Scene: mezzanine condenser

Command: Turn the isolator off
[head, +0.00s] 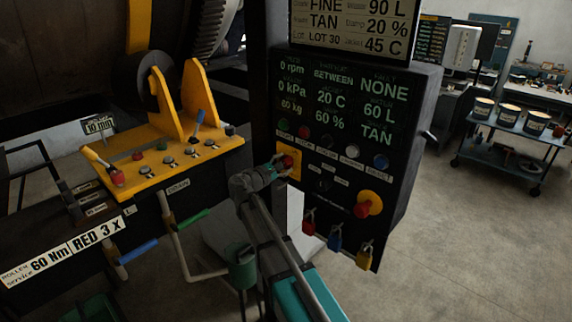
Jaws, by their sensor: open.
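A black control panel (397,162) stands right of centre in the head view. On its left side is a yellow square plate with a red knob (288,161), which looks like the isolator. My gripper (279,164) is open, with its fingertips at this knob and partly covering it. I cannot tell whether the fingers touch the knob, or which way it is turned. A second red knob on a round yellow base (368,204) sits lower right on the panel, apart from my gripper.
Red, blue and yellow padlocks (335,237) hang along the panel's lower edge. A yellow bench (163,165) with levers and knobs stands at left, with pipes and coloured handles below. A blue cart (507,133) with tubs is at back right. The floor at right is clear.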

